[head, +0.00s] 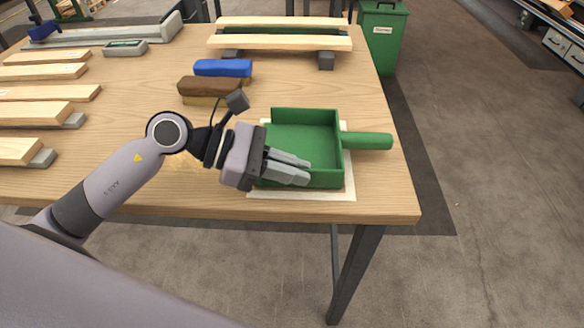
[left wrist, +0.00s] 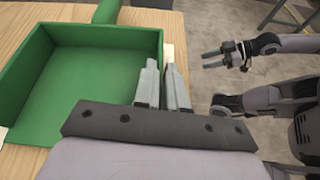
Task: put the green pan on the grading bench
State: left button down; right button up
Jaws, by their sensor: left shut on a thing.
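The green pan (head: 300,142) is a square, open-fronted scoop with a thick handle (head: 368,140) pointing right. It is over a pale sheet on the wooden grading bench (head: 150,60), near the bench's front right corner. My left gripper (head: 307,172) is shut on the pan's near side wall. In the left wrist view the pan (left wrist: 80,75) fills the left side and its wall runs between the fingers (left wrist: 162,80). I cannot tell if the pan touches the sheet. My right gripper (left wrist: 212,59) shows in the left wrist view, empty, fingers apart, away from the pan.
The pale sheet (head: 300,194) shows around the pan. A brown brush (head: 208,87) and a blue brush (head: 223,68) lie behind it. Wooden boards (head: 280,41) rest on blocks at the back, with several more at left. A green bin (head: 382,38) stands beyond the bench.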

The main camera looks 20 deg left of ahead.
pick_arm(q)
jog(key=shift+f, duration=0.15)
jog(key=c, duration=1.2)
grip_release()
jog(key=shift+a+r, duration=0.1)
jog(key=shift+r, duration=0.1)
jog(key=b+v, duration=0.2)
jog(key=v, duration=0.8)
jog(key=shift+a+f, duration=0.1)
jog(key=shift+v, duration=0.85)
